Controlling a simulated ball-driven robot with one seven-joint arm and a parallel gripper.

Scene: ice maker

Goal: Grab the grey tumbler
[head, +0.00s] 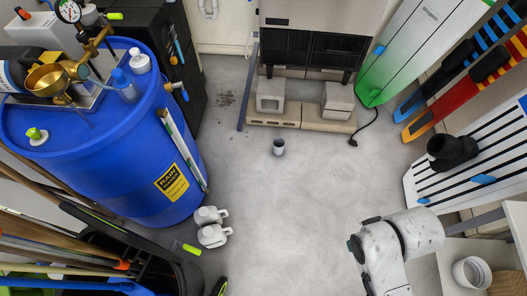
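A small grey tumbler (279,147) stands upright on the grey concrete floor near the middle of the head view. Its open top shows a dark inside. It stands a little in front of the ice maker's block base and nothing touches it. Part of my white arm shows at the lower right, well apart from the tumbler. My gripper cannot be made out in this view.
The ice maker (318,48) stands at the back on concrete blocks (300,115). A blue rain barrel (110,140) and two white jugs (212,236) are on the left. A black cable (368,122) lies right of the blocks. The middle floor (290,215) is clear.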

